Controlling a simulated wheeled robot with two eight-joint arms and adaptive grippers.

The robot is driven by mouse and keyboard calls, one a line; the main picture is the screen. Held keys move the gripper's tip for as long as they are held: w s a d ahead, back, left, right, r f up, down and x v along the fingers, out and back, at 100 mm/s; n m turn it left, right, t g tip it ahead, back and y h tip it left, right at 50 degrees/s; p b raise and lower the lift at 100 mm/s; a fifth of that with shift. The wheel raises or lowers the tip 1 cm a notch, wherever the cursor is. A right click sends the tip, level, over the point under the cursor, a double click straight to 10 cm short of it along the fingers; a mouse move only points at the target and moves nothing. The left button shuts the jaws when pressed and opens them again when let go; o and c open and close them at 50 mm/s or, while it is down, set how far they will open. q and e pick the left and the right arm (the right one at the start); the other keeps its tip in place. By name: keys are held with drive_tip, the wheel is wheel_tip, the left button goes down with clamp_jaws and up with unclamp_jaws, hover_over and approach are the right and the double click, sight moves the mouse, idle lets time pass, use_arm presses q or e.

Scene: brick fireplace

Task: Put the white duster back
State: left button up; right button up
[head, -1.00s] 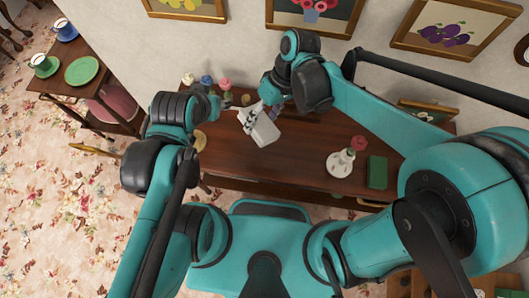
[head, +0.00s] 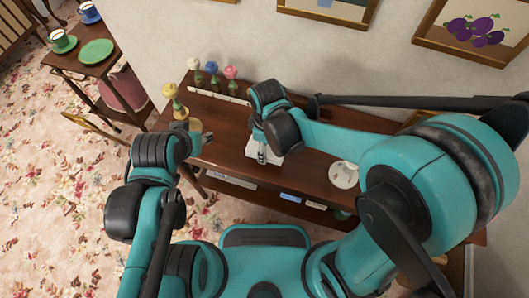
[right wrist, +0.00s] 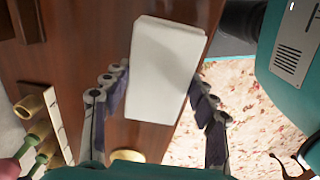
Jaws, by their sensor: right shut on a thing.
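The white duster shows as a pale block in the right wrist view (right wrist: 167,62), between the two fingers of my right gripper (right wrist: 160,80), which is shut on its sides. In the head view, part of the duster (head: 276,158) shows below my right gripper (head: 263,154), over the dark wooden table near its front edge. My arm hides the rest of it. I cannot tell whether it touches the table top. My left gripper (head: 201,135) is near the table's left end, apart from the duster, and its fingers are too small to read.
Several flower-like items with yellow (head: 169,90), blue (head: 212,67) and pink (head: 231,72) heads stand at the table's left end, by a white strip (head: 218,95). A round white dish (head: 344,175) is to the right. A small table with cups (head: 88,9) stands far left.

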drive_tip(key=shift+w+a+f, duration=0.2)
drive_tip(key=shift+w+f, duration=0.35)
drive_tip(key=shift+w, duration=0.3)
drive_tip(key=shift+w+f+b, duration=0.1)
drive_tip(key=shift+f+b, duration=0.15)
drive_tip(key=shift+b, duration=0.05)
wheel_tip(320, 180, down, 4)
drive_tip(key=shift+r+b, duration=0.15)
drive_tip(key=shift+b, duration=0.85)
drive_tip(key=shift+r, duration=0.1)
drive_tip(key=shift+c, duration=0.5)
drive_tip(key=o, duration=1.1)
